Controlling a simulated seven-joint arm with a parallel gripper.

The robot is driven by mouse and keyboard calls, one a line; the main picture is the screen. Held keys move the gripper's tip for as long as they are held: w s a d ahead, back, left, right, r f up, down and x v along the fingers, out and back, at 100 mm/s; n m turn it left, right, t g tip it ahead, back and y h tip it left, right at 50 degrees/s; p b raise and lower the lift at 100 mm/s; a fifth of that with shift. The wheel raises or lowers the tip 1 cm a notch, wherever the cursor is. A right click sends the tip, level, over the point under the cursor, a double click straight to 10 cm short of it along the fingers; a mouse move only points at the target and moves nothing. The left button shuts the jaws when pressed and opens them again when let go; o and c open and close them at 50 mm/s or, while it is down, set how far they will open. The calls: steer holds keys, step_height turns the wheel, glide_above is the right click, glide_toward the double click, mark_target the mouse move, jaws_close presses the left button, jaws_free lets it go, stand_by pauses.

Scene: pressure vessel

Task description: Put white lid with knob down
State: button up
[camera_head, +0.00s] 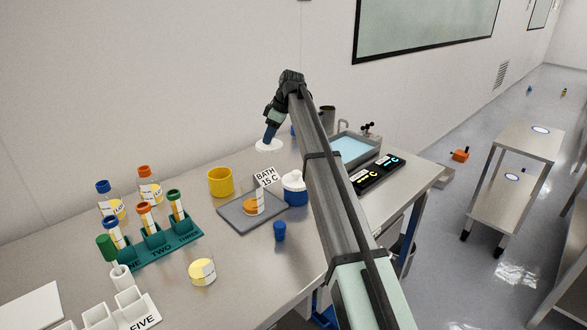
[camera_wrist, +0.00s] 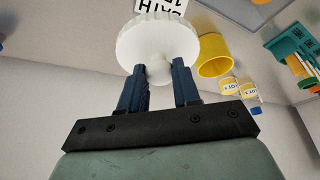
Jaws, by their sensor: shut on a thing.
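The white lid with knob (camera_wrist: 157,38) is a round, ribbed-edged disc; its small knob (camera_wrist: 160,72) is between the two blue fingers of my gripper (camera_wrist: 160,82). In the head view the lid (camera_head: 269,145) shows as a white disc below my gripper (camera_head: 268,138), towards the back of the bench by the wall. My gripper is shut on the knob. I cannot tell from these frames whether the lid touches the bench or hangs just above it.
A blue jar with a white top (camera_head: 295,190), a "BATH 15 C" sign (camera_head: 265,177), a yellow cup (camera_head: 220,181) and a grey plate (camera_head: 235,213) stand in front. A water bath (camera_head: 352,147) is right of my arm. A teal tube rack (camera_head: 160,246) is at left.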

steer(key=w+d+f+m, duration=0.2)
steer(key=w+d+f, duration=0.1)
steer(key=w+d, duration=0.55)
steer(key=shift+t, duration=0.5)
steer(key=shift+s+d+f, duration=0.1)
steer(key=shift+d+f, duration=0.05)
steer(key=shift+f, duration=1.5)
steer(key=shift+s+d+f, duration=0.1)
steer(key=shift+f, duration=1.6)
steer(key=shift+d+f, duration=0.15)
steer(key=shift+f, duration=1.5)
steer(key=shift+f+h, duration=0.15)
steer(key=shift+h, duration=0.15)
steer(key=o, duration=1)
steer(key=v, duration=1.2)
